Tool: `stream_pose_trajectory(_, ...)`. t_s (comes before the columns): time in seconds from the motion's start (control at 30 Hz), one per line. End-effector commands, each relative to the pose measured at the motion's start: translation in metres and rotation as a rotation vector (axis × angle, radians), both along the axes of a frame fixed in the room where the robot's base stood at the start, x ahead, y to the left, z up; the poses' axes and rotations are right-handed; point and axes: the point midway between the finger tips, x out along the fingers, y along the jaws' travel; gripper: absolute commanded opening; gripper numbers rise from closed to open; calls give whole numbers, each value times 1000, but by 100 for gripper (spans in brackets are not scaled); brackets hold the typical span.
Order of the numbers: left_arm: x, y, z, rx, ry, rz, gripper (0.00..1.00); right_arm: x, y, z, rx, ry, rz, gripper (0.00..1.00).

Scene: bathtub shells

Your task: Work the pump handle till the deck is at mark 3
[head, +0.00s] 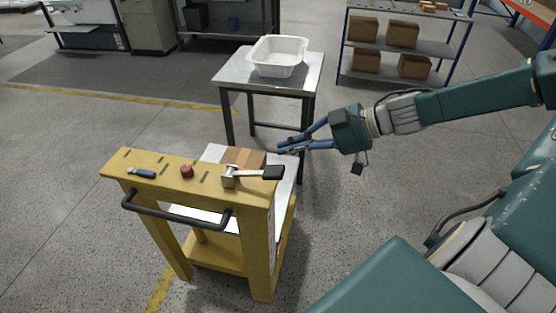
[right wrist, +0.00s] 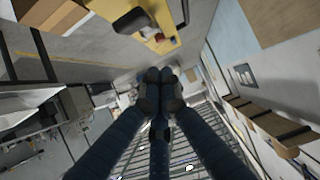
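A yellow lift cart (head: 150,180) stands left of centre in the head view. The pump handle (head: 268,172), a grey lever with a black grip, lies about level at the right end of its top beam. A white deck (head: 287,168) shows behind the beam, partly hidden, with a brown box (head: 243,158) on it. I cannot read any height marks. My right gripper (head: 284,150) is empty, just beyond the pump handle and apart from it. Its fingertips meet in the right wrist view (right wrist: 160,82). My left gripper is not in view.
A red knob (head: 187,172) and a blue-handled tool (head: 141,173) are on the beam. A black push bar (head: 175,214) sticks out in front. Behind stands a metal table (head: 233,73) with a white tub (head: 278,57). A shelf (head: 440,48) holds several boxes. The left floor is clear.

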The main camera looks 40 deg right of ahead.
Motion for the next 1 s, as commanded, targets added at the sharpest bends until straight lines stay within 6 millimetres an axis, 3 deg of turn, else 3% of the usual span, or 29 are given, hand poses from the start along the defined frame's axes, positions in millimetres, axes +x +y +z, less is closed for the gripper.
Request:
stream_pose_trajectory(0.3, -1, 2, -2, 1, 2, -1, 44, 29, 25, -26, 0, 3, -2, 0)
stream_pose_trajectory(0.6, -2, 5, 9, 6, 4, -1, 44, 21, 17, -57, 0, 0, -2, 0)
stream_pose_trajectory(1.0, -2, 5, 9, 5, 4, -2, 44, 20, 17, -60, -1, -1, -1, 0)
